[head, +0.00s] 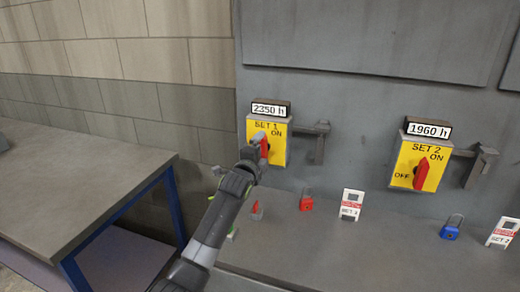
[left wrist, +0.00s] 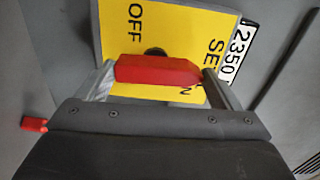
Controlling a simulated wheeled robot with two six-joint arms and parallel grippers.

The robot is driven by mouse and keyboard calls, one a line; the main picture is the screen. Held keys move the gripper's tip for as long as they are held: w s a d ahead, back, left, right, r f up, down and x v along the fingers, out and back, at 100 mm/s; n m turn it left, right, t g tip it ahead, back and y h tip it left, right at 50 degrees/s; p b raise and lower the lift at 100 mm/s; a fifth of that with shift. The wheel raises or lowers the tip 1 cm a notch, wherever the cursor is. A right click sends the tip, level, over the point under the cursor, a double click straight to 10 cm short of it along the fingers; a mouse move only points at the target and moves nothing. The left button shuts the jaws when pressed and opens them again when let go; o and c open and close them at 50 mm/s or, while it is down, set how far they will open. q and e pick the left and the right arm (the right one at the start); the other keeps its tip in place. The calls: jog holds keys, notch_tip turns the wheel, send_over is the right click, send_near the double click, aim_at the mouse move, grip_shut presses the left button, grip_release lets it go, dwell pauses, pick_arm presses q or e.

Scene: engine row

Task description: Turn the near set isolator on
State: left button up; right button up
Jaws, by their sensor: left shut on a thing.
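The SET 1 isolator is a yellow plate (head: 281,152) with a red handle (left wrist: 155,71), under a 2350 h display. My left gripper (head: 258,150) is shut on this handle; in the left wrist view the fingers are at its two ends. The handle stands about upright on the plate, its upper end by ON; the gripper partly hides it and the OFF mark in the head view. The SET 2 isolator, a yellow plate (head: 405,155) under a 1960 h display, has a red handle (head: 422,177) pointing up towards ON. My right gripper is out of view.
Grey levers (head: 318,143) stick out beside each plate. On the ledge are a red padlock (head: 306,203), a SET 1 tag (head: 350,205), a blue padlock (head: 451,230) and a SET 2 tag (head: 503,233). A grey table (head: 80,170) stands at the left.

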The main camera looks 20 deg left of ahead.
pick_arm(q)
jog(key=shift+m, duration=0.4)
jog(key=o, duration=0.8)
jog(key=shift+s, duration=0.1)
jog(key=s+b, duration=0.1)
jog(key=s, duration=1)
jog(key=s+b, duration=0.1)
jog(key=s, duration=0.5)
jog(key=shift+s+a+b, duration=0.1)
jog(key=shift+a+b, duration=0.15)
jog(key=shift+b, duration=0.1)
jog(key=shift+f, duration=0.1)
